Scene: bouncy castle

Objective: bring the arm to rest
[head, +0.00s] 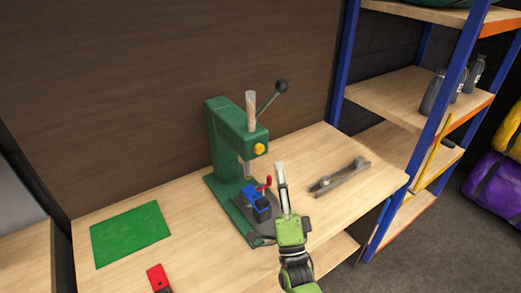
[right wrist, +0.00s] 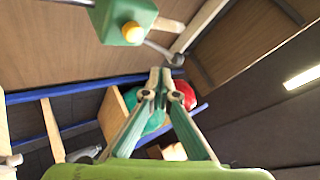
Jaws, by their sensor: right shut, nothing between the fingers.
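My right arm comes up from the bottom of the head view, with its green wrist over the front of the workbench. My right gripper (head: 281,176) points upward, just right of the green press. It is shut and empty; in the right wrist view its two fingers (right wrist: 160,76) meet at their tips. The green press (head: 226,140) has a black-knobbed lever and a yellow knob. A blue part with a red handle (head: 258,203) sits on the press base, left of my gripper. My left gripper is in neither view.
A green mat (head: 130,234) and a red object (head: 158,277) lie on the bench (head: 187,212) at left. A grey metal tool (head: 340,177) lies right of my gripper. A blue-posted shelf (head: 400,98) with dark bottles (head: 434,92) stands at the right.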

